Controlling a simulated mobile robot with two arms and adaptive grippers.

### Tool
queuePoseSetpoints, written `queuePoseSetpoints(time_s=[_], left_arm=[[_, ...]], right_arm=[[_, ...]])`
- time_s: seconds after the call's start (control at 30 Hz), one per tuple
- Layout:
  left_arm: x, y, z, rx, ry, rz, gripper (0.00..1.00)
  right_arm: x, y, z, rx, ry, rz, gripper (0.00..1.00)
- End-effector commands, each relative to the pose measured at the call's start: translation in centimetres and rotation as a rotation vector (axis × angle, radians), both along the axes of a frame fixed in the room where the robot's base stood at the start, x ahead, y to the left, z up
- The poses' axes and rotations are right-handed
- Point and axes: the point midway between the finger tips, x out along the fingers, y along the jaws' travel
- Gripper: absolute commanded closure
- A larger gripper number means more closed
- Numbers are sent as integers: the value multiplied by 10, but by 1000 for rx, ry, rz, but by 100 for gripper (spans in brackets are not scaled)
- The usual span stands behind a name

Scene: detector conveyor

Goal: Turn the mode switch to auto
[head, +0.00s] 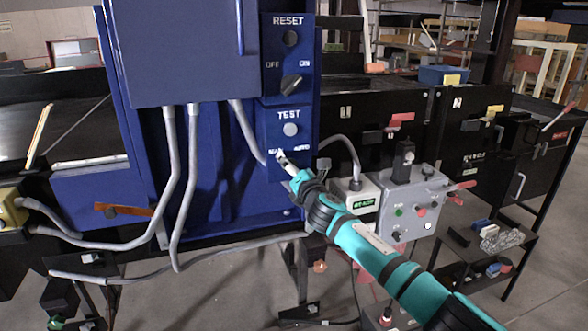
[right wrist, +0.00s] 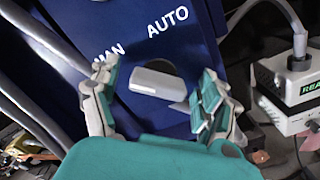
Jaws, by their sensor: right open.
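The blue control panel (head: 291,108) carries a lower switch with MAN and AUTO lettering below the word TEST. In the right wrist view the mode switch (right wrist: 156,79) is a pale grey bar handle on a dark round base, with MAN up and left of it and AUTO above. Its bar lies roughly crosswise there; which label it points at I cannot tell. My right gripper (right wrist: 156,92) is open, its fingers on either side of the handle with gaps showing. In the head view the right gripper (head: 285,160) covers the switch. My left gripper is not in view.
Above are a round TEST button (head: 291,130), an OFF/ON knob (head: 292,84) and a RESET button (head: 290,38). Grey conduits (head: 172,180) hang left of the panel. A grey control box (head: 411,205) with buttons and a white reader box (head: 357,197) stand close right.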

Motion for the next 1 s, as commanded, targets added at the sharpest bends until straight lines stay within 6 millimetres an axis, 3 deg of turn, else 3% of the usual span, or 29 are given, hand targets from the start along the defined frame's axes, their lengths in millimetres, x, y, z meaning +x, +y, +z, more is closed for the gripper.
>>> queuePoseSetpoints(time_s=[0.13,0.57,1.0], left_arm=[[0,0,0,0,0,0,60],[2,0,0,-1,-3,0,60],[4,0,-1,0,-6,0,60]], right_arm=[[0,0,0,0,-1,1,21],[0,0,0,1,0,0,77],[-1,0,-2,98,35,0,78]])
